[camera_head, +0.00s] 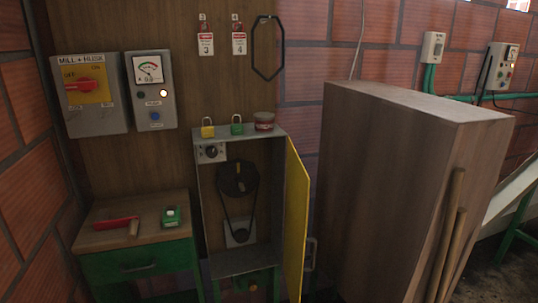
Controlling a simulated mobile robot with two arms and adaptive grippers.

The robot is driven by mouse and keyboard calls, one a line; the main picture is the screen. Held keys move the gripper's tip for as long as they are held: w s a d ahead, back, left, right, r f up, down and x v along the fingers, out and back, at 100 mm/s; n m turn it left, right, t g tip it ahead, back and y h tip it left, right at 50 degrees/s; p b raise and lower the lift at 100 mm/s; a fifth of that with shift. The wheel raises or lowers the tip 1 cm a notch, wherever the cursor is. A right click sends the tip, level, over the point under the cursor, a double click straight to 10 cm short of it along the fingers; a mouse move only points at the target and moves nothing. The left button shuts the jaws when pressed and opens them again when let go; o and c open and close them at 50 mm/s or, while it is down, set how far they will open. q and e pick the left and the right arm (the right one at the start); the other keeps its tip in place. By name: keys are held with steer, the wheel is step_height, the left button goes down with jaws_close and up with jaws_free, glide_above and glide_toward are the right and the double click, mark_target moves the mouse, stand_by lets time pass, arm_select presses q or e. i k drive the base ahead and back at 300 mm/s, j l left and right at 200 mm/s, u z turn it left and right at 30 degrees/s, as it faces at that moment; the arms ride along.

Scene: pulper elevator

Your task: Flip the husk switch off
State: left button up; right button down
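A grey switch box (97,119) labelled "MILL + HUSK" hangs on the wooden board at the upper left. It has a yellow plate (92,98) with a red rotary handle (84,85) lying about level. A small dark knob (211,151) sits inside the open cabinet below. No switch is clearly marked husk alone. Neither of my grippers is in view.
The grey cabinet (198,200) has its yellow door (296,220) swung open, with a pulley and belt inside. Two padlocks stand on top. A green-fronted stand (135,265) holds a red-handled tool and a green device. A large wooden box (375,180) blocks the right.

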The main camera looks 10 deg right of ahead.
mark_target(437, 52)
steer(key=i+l+u, duration=0.1)
steer(key=l+u, duration=0.3)
steer(key=l, duration=0.3)
steer(key=l+u, duration=0.4)
steer(key=l, duration=0.3)
steer(key=k+l+u, duration=0.1)
steer(key=l+u, duration=0.25)
steer(key=l, duration=0.85)
steer(key=k+l, duration=0.15)
steer(key=l, duration=0.3)
steer(key=l+u, duration=0.1)
steer(key=l, duration=0.35)
steer(key=k+l, duration=0.15)
steer(key=l, duration=0.3)
steer(key=k+l, duration=0.1)
steer(key=l, duration=0.35)
steer(key=l+u, duration=0.1)
steer(key=l, duration=0.3)
steer(key=k+l, duration=0.2)
steer(key=l, duration=0.25)
steer(key=k+l, duration=0.1)
steer(key=l, duration=0.35)
steer(key=i+u, duration=0.05)
